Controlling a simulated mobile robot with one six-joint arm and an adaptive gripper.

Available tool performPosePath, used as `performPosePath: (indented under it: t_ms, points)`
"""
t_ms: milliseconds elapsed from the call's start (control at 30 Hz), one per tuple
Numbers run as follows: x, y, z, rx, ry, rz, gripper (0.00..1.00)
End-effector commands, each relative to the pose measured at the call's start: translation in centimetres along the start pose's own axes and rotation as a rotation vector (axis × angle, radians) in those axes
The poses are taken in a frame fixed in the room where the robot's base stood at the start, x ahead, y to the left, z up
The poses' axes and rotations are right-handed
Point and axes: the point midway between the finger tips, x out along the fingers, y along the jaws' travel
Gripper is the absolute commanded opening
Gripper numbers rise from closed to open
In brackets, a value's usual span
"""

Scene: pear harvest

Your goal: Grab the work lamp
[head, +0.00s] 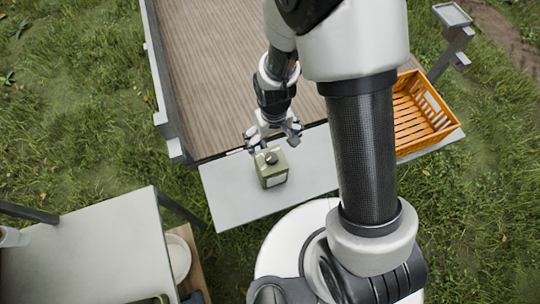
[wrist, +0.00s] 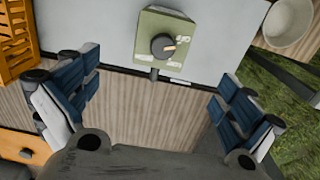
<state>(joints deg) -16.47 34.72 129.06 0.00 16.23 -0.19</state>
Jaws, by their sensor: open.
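The work lamp appears to be the small olive-green box (head: 272,177) with a dark round knob on top, standing upright on the pale grey shelf (head: 228,199). My gripper (head: 272,138) is open and empty, just behind the lamp in the head view, over the seam between the wooden deck and the shelf. In the wrist view the gripper's (wrist: 157,92) two fingers are spread wide with bare planks between them. I see no contact with the lamp.
An orange slatted crate (head: 448,131) stands at the shelf's right end. Grass surrounds everything.

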Motion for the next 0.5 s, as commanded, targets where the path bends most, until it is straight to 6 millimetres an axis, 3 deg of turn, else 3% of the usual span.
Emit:
performPosePath:
  t_ms: [300, 500]
  points:
    - [7.3, 0.0, 0.1, 0.001, -0.003, 0.000, 1.00]
    - [10.3, 0.0, 0.0, 0.001, -0.001, 0.000, 1.00]
